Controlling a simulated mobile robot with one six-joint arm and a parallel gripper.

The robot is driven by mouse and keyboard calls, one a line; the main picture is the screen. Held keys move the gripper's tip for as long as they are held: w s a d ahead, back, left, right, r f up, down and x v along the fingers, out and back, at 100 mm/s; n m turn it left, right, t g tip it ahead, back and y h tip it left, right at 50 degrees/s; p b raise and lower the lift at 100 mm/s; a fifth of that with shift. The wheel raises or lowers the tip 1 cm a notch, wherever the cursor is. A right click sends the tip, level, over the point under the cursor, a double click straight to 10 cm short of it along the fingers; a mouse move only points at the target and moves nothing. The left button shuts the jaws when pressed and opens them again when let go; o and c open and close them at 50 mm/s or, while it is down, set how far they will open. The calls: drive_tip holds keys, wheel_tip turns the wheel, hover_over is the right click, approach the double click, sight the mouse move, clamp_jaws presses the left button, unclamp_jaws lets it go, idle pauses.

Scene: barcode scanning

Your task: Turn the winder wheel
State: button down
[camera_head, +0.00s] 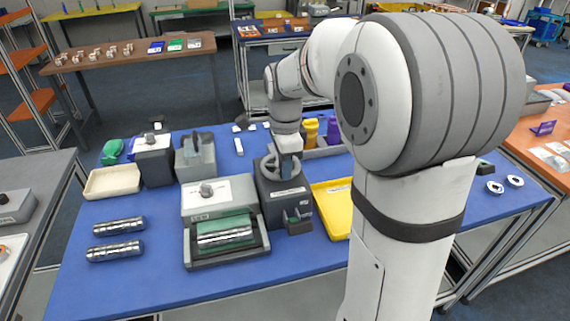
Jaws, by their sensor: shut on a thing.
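The winder wheel (269,171) is a grey ring with spokes on the upper part of a dark grey machine (286,193) on the blue table. My gripper (287,160) reaches down over the right side of the wheel and is shut on it. The fingertips are small in this view and partly merge with the wheel, so the exact grip on rim or spoke cannot be made out.
Left of the machine stand a grey box with a knob (217,197) and a tray holding a shiny cylinder (226,233). More cylinders (117,226) lie further left. A yellow tray (335,212) lies close on the right. Purple and yellow items stand behind.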

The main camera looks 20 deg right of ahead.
drive_tip(key=c, duration=1.3)
unclamp_jaws()
drive_tip(key=shift+o, duration=0.2)
wheel_tip(320, 180, up, 8)
drive_tip(key=shift+f, duration=0.1)
drive_tip(key=s+f+n+t, duration=0.1)
drive_tip(key=s+f+n, duration=0.2)
drive_tip(key=s+n, duration=0.6)
drive_tip(key=s+f+n+t, duration=0.2)
drive_tip(key=s+f+n, duration=0.2)
drive_tip(key=s+n, duration=0.5)
drive_tip(key=shift+s+f, duration=0.3)
drive_tip(key=shift+s, duration=0.15)
